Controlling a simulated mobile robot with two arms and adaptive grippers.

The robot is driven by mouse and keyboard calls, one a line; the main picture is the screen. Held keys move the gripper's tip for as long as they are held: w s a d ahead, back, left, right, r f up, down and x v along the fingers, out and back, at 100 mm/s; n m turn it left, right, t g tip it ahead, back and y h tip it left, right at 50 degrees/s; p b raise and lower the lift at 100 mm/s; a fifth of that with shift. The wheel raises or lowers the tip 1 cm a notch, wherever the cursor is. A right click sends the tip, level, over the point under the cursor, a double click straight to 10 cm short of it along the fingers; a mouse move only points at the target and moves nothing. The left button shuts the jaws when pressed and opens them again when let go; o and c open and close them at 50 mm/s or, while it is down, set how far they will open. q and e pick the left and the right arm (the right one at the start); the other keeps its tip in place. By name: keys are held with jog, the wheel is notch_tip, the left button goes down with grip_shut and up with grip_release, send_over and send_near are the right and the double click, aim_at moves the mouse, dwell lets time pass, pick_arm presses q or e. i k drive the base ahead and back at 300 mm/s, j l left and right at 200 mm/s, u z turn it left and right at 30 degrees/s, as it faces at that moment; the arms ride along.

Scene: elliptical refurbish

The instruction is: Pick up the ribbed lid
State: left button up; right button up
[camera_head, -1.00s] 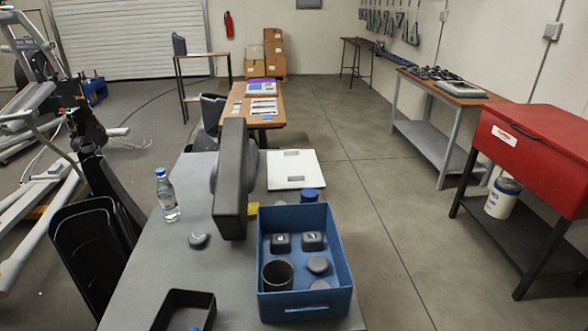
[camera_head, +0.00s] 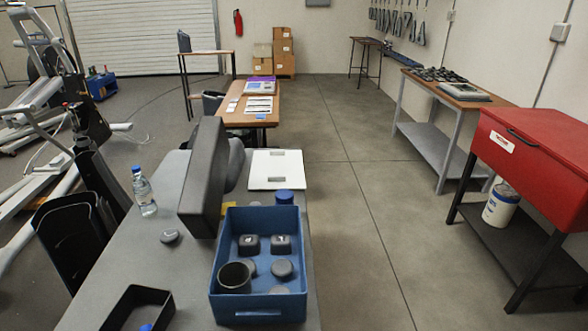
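No lid can be singled out as the ribbed one at this size. A small dark round piece (camera_head: 170,236) lies alone on the grey table, left of the blue crate. Inside the blue crate (camera_head: 258,312) are a dark open cup (camera_head: 235,277), two dark squarish pieces with light marks (camera_head: 280,244), and several round grey lid-like discs (camera_head: 282,269). One disc is partly hidden behind the cup. A blue round cap (camera_head: 284,196) shows just behind the crate. Neither of my grippers is in view.
A tall dark panel (camera_head: 204,180) stands behind the small round piece. A water bottle (camera_head: 144,192), a black tray (camera_head: 140,307) and a white flat board (camera_head: 275,169) share the grey table. Open floor lies to the right, before the red cabinet (camera_head: 533,150).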

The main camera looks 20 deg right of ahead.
aim_at(271, 169)
jog(key=l+u, duration=0.25)
jog(key=l, duration=0.6)
jog(key=l+u, duration=0.2)
jog(key=l, duration=0.6)
jog(key=k+l+u, duration=0.25)
jog(key=l, duration=0.6)
jog(key=i+l+u, duration=0.2)
jog(key=i+l, duration=0.15)
jog(key=l, duration=0.25)
jog(key=i+l+u, duration=0.15)
jog(key=l, duration=0.15)
jog(key=i+l+u, duration=0.1)
jog(key=l, duration=0.25)
jog(key=i+l+u, duration=0.1)
jog(key=l, duration=0.25)
jog(key=i+l+u, duration=0.1)
jog(key=l, duration=0.25)
jog(key=i+l+u, duration=0.1)
jog(key=i+l, duration=0.15)
jog(key=l, duration=0.15)
